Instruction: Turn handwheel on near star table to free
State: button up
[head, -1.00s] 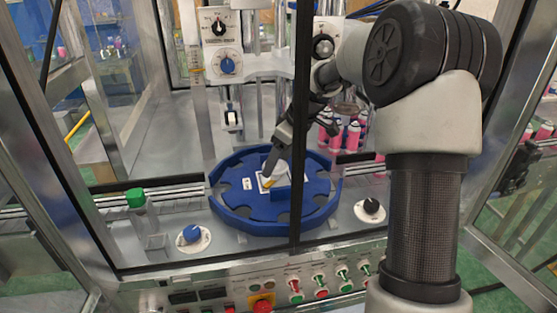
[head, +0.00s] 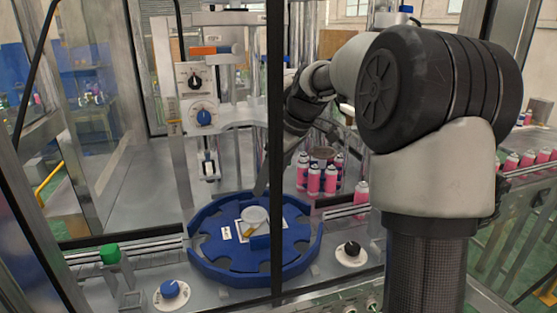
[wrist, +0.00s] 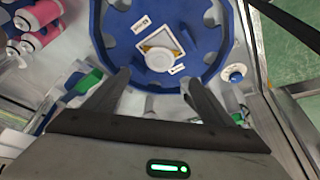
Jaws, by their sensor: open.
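The near star table is a blue scalloped disc (head: 215,248) inside a blue rim; it also fills the top of the wrist view (wrist: 216,62). On its middle is a pale plate with a round white hub and a yellow pointer, which I take as the handwheel (head: 254,215). In the wrist view the white handwheel (wrist: 158,60) lies just beyond and between my fingertips. My gripper (wrist: 155,80) is open and empty, fingers apart, not seen touching it. In the head view the gripper is partly hidden behind a dark frame post. Small labels lie beside the hub, too small to read.
A dark upright post (head: 277,120) crosses the head view before the table. A blue knob (head: 170,289) and a black knob (head: 351,249) sit on the front deck. Pink cans (head: 315,180) stand behind right. A green-capped post (head: 110,253) is at left.

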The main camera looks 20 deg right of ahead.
jog(key=v, duration=0.5)
